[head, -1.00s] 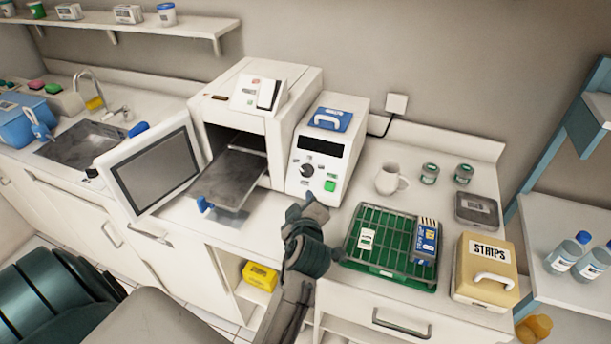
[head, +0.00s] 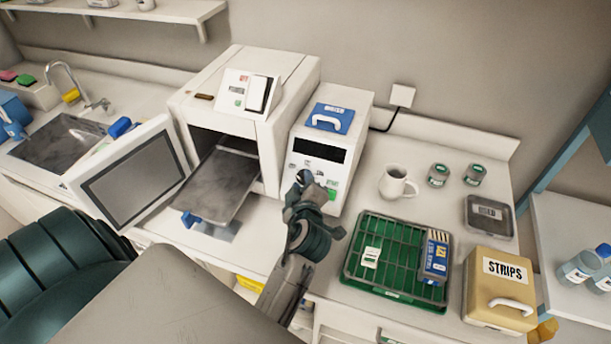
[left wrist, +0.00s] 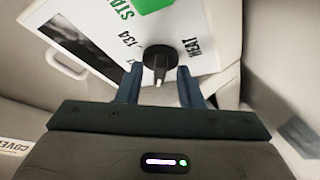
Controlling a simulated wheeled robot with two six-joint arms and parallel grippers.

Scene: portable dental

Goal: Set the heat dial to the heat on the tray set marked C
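The heat dial (left wrist: 160,57) is a black round knob with a pointer grip on the white panel of the control unit (head: 355,120). In the left wrist view, the words HEAT and 134 are printed beside it; another mark is partly covered by a finger. The grip with its white line points toward my gripper. My left gripper (left wrist: 159,85) is open, its two blue fingertips apart on either side of the dial's grip. I cannot tell whether they touch it. In the head view, my left gripper (head: 306,188) covers most of the dial. No tray set marked C is readable.
A green rack (head: 352,268) with a white tag and blue box stands right of the unit. The open machine (head: 285,70) with its tray pulled out (head: 222,180) stands left. A mug (head: 394,183) and STRIPS box (head: 490,312) are farther right.

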